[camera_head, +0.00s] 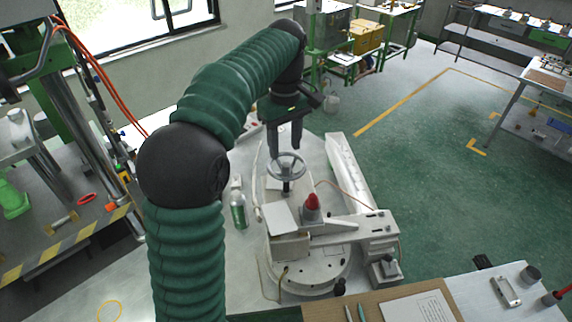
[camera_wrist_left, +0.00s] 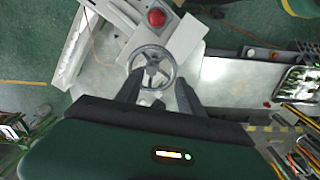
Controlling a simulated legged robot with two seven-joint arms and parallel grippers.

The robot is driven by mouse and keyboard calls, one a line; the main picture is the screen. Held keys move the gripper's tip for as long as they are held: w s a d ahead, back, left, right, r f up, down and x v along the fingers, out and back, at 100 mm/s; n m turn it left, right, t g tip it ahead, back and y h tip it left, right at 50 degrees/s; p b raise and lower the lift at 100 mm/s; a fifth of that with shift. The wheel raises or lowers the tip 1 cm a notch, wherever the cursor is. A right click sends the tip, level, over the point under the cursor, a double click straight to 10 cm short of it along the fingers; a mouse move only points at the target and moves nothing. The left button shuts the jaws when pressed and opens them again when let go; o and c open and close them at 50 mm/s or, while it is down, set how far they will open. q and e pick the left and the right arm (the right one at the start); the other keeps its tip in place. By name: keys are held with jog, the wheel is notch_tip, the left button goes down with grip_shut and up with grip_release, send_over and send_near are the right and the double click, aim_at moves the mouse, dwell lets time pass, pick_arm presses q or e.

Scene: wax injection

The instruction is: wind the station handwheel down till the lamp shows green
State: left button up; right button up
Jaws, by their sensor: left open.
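The grey spoked handwheel (camera_head: 289,170) sits on a dark upright shaft at the back of the round white station (camera_head: 305,284). My left gripper (camera_head: 285,149) hangs over the wheel, pointing down, with its jaws open. In the left wrist view the handwheel (camera_wrist_left: 152,69) lies just past the fingertips of the left gripper (camera_wrist_left: 160,80), one finger near each side of the wheel. Whether the fingers touch the rim I cannot tell. A red dome, apparently the lamp (camera_head: 312,203), stands on the station and looks red; it also shows in the left wrist view (camera_wrist_left: 157,17). My right gripper is not in view.
A green and white bottle (camera_head: 238,209) stands left of the station. A brown board (camera_head: 380,305) with paper and pens lies in front. A press frame (camera_head: 92,110) rises at the left. The green floor at the right is open.

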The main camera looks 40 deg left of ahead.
aim_at(286, 164)
pick_arm(q)
jog(key=w+f, duration=0.1)
jog(key=f, duration=0.1)
jog(key=a+f, duration=0.1)
jog(key=f, duration=0.2)
jog(key=w+f+p, duration=0.1)
jog(key=f, duration=0.2)
jog(key=shift+w+a, duration=0.35)
jog(key=shift+s+f, duration=0.15)
jog(key=shift+s, duration=0.15)
jog(key=shift+s+d, duration=0.2)
jog(key=shift+s, duration=0.1)
jog(key=shift+w+d, duration=0.15)
jog(key=shift+w, duration=0.2)
jog(key=c, duration=0.5)
jog(key=shift+s, duration=0.1)
grip_shut()
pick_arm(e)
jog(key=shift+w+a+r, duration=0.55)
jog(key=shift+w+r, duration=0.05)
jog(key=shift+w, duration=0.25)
